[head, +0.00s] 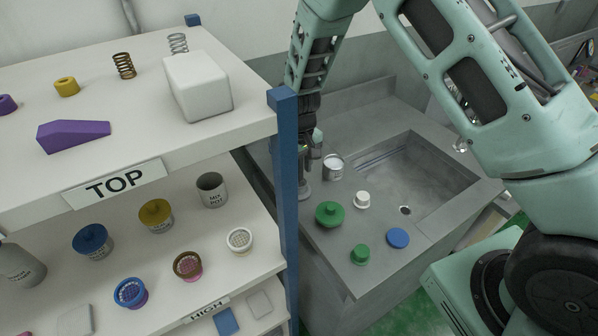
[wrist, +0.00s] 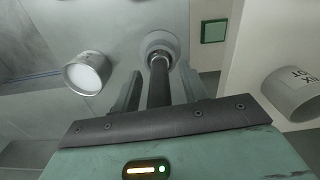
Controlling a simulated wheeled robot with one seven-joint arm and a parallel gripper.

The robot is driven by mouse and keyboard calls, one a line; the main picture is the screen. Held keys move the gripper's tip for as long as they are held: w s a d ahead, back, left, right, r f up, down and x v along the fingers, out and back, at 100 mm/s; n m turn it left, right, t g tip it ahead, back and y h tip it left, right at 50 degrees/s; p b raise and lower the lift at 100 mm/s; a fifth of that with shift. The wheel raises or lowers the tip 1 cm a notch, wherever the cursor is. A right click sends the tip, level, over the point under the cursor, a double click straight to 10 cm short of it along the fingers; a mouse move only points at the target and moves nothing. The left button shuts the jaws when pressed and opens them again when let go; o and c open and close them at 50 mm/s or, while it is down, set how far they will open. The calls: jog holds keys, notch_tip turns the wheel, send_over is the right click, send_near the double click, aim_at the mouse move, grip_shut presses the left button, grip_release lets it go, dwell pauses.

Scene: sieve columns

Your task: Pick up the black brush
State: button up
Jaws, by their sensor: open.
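My gripper (wrist: 158,84) is open, with one grey finger on each side of a dark upright rod. The rod, which looks like the black brush (wrist: 160,74), runs from near my palm to a pale round base (wrist: 155,40). I cannot tell whether either finger touches it. In the head view my gripper (head: 311,152) is over the left end of the grey sink counter, just right of the blue post and partly hidden. The brush (head: 303,174) shows there as a narrow dark upright shape above a round grey base.
A grey can (head: 333,168) stands close right of the brush. A white jar (head: 362,200), green lids (head: 330,214) and a blue lid (head: 398,238) sit in front of the sink basin (head: 440,165). The blue shelf post (head: 287,190) stands close on the left.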

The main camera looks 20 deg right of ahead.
grip_shut()
notch_tip(320, 180, up, 10)
jog(key=shift+b, duration=1.25)
